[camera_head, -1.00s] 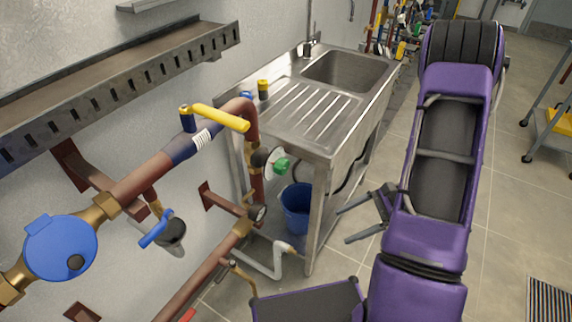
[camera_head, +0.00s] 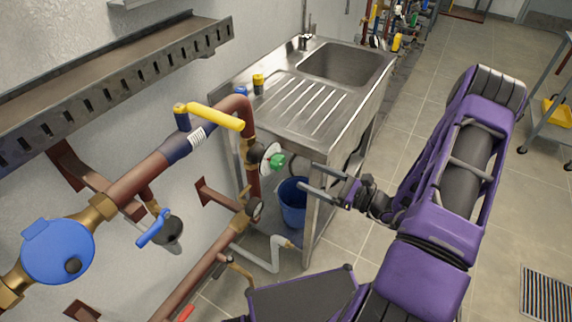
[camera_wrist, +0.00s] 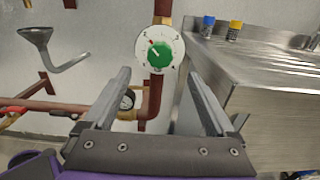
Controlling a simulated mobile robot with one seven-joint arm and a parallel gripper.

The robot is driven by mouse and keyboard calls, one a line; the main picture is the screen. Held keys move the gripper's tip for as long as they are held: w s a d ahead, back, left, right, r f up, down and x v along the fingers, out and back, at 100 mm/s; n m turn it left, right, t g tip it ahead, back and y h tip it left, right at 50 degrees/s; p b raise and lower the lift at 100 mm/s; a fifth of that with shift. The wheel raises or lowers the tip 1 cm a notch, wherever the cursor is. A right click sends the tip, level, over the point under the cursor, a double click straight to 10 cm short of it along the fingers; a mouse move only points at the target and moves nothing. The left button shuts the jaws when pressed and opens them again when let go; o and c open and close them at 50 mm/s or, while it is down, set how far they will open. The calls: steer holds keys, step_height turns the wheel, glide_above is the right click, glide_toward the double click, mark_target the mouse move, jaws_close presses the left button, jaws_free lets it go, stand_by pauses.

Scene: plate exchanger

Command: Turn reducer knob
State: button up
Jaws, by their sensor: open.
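The reducer knob (camera_head: 277,161) is green and sits on a round white dial on the vertical brown pipe, left of the sink unit. In the wrist view the green knob (camera_wrist: 159,55) faces me at the centre of its marked white dial (camera_wrist: 143,45), beyond and above the fingertips. My gripper (camera_head: 309,178) is open and empty, with its fingers pointing left toward the knob and a gap between them and it. In the wrist view my gripper's two fingers (camera_wrist: 160,75) stand apart, one on each side below the knob. I see no contact with the knob.
The steel sink unit (camera_head: 312,128) stands close to the right of the knob. A blue bucket (camera_head: 293,203) is under it. A yellow-handled valve (camera_head: 215,116), a pressure gauge (camera_wrist: 127,100) and a blue meter (camera_head: 58,250) are on the pipes. Open floor lies to the right.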

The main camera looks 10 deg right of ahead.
mark_target(282, 164)
steer(key=x, duration=0.9)
steer(key=c, duration=1.4)
